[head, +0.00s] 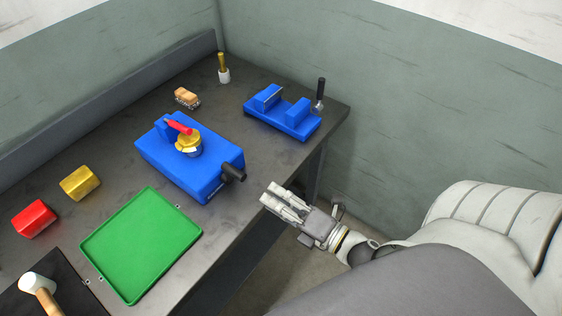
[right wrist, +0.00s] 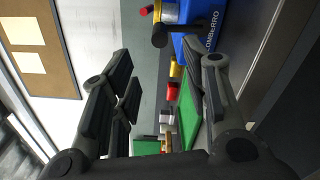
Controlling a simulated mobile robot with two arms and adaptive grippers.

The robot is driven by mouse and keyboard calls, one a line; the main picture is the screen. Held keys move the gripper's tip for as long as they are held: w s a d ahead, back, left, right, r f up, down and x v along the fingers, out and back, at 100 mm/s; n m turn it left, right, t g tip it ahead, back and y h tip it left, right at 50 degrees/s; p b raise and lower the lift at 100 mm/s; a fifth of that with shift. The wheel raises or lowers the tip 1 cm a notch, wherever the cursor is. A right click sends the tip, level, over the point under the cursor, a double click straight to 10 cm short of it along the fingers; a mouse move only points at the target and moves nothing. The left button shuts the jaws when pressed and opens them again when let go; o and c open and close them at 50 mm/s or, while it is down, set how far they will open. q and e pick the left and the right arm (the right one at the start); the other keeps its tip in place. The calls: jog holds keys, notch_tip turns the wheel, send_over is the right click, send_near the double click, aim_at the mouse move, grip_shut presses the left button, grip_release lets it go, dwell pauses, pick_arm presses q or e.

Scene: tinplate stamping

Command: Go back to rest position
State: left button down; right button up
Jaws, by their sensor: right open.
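My right gripper (head: 284,203) is open and empty in the head view, off the table's front edge and to the right of the blue stamping machine (head: 190,160). In the right wrist view its two fingers (right wrist: 165,100) stand apart with nothing between them. The machine has a red handle, a yellow round part and a black knob, and it also shows at the top of the right wrist view (right wrist: 207,20). My left gripper is not in view.
On the table (head: 235,220) are a green tray (head: 140,245), a red block (head: 34,219), a yellow block (head: 80,183), a mallet (head: 38,284), a blue vise (head: 283,115), a brush (head: 187,97) and a brass-topped tool (head: 223,68). Walls stand behind. Open floor lies in front of the table.

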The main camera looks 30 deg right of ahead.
jog(key=shift+s+d, duration=0.15)
jog(key=shift+s, duration=0.25)
jog(key=s+d+f+m+g+h+b, duration=0.1)
jog(key=s+d+f+m+g+h, duration=0.35)
jog(key=f, duration=1.05)
jog(key=a+f+m+g+h, duration=0.1)
jog(key=f+m+g, duration=0.1)
jog(key=f+m, duration=0.95)
jog(key=s+a+f+m+g+b, duration=0.1)
jog(key=s+f+m+g, duration=0.5)
jog(key=s+f, duration=1.8)
jog(key=f+g, duration=0.1)
jog(key=g, duration=0.2)
jog(key=shift+a+f+m+h, duration=0.15)
jog(key=shift+f+m+h, duration=0.15)
jog(key=shift+m+h, duration=0.1)
jog(key=shift+w, duration=0.15)
